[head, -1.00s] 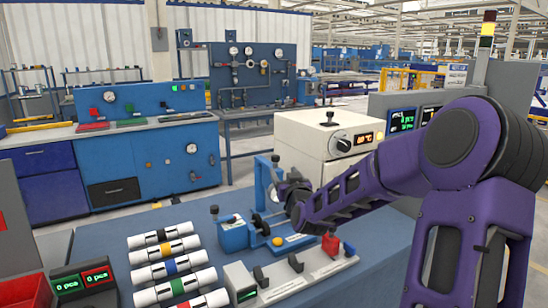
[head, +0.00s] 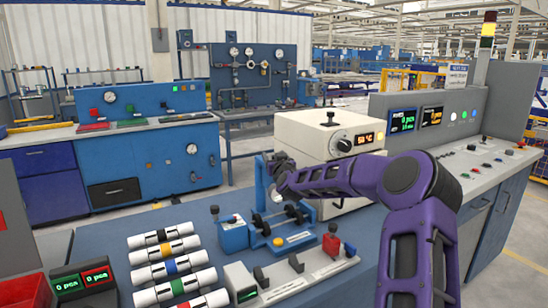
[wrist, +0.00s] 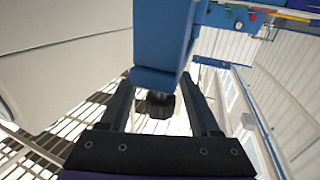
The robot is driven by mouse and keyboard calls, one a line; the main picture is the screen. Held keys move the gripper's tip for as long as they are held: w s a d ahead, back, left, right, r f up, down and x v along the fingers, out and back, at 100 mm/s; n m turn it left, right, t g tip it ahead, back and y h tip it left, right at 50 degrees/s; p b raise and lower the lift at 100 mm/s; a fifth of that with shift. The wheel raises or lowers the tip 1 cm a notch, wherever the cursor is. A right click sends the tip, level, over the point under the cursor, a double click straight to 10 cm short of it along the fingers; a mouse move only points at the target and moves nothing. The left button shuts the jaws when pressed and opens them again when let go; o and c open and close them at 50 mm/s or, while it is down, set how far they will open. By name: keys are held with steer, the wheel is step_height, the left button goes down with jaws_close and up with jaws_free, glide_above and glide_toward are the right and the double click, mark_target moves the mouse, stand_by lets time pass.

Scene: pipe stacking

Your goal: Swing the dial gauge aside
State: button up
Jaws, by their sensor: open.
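My gripper (head: 281,172) is open beside the top of an upright blue stand (head: 262,182) on the blue workbench. In the wrist view, my gripper's two dark fingers (wrist: 158,88) stand either side of a small dark knob (wrist: 160,104), below a blue arm (wrist: 165,40) that runs toward the top. The fingers are apart from the knob on both sides. I cannot make out a dial face, so which part is the dial gauge is not clear; my gripper and wrist partly hide the stand's head in the head view.
A blue fixture with dark rollers (head: 268,222) stands at the stand's foot. Several banded white pipes (head: 170,254) lie at left. A grey rack with black clips (head: 296,264) lies in front. A cream oven (head: 318,134) stands close behind my gripper.

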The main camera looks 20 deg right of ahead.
jaws_close()
stand_by(0.4)
stand_by(1.1)
